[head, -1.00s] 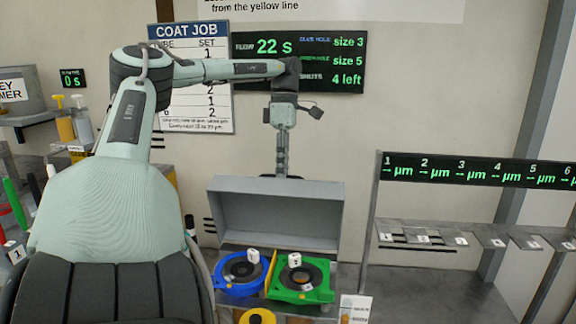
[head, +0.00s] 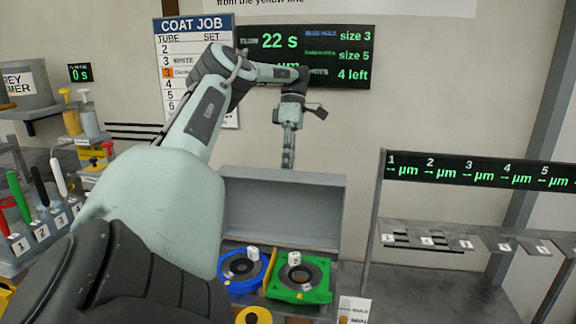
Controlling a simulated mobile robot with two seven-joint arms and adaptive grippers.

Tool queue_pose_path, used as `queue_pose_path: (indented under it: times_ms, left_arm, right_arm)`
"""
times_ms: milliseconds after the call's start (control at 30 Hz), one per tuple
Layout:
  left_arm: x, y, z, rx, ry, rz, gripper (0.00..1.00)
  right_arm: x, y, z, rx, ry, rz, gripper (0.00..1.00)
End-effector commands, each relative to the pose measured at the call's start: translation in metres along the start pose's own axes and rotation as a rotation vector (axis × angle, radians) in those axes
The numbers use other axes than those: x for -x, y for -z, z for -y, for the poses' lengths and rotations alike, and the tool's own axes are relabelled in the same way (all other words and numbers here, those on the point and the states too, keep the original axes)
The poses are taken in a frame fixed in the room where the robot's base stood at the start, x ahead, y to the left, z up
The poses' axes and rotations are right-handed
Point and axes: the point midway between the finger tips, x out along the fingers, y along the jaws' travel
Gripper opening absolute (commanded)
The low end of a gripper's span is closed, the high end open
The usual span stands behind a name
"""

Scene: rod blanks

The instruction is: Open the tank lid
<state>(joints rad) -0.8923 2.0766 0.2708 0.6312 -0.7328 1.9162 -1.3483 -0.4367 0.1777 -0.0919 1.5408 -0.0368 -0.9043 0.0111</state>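A grey tank (head: 28,90) with a partly cut-off label ending in "REY" and "MER" stands on a shelf at the far left of the head view. My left gripper (head: 288,160) points down in front of the wall, above a grey open-fronted box (head: 282,180). It looks narrow and holds nothing that I can see; I cannot tell whether its fingers are apart. My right gripper is out of view.
Blue (head: 242,268) and green (head: 300,278) ring fixtures sit below the box. Pump bottles (head: 88,120) and a rack with coloured handles (head: 40,235) stand at left. A slotted shelf (head: 470,240) with a numbered display (head: 480,172) is at right.

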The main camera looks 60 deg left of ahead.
Motion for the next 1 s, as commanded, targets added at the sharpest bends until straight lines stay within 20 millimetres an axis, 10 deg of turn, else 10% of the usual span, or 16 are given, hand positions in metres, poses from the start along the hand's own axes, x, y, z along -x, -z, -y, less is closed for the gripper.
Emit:
queue_pose_path:
  times_ms: [267,300,467,1000]
  left_arm:
    - [-0.0077,0.0017,-0.0004,0.001,0.015,-0.004,0.0]
    - [-0.0076,0.0018,-0.0004,0.002,0.015,-0.004,0.16]
    - [-0.0054,0.0013,-0.0003,0.001,0.01,-0.004,0.34]
    - [-0.0003,-0.0032,0.0045,-0.004,-0.026,0.001,0.34]
  right_arm:
    - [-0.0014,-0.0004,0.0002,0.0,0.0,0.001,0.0]
    - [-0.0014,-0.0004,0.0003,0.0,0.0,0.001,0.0]
    - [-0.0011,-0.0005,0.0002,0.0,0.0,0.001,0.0]
    - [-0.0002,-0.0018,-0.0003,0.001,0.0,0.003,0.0]
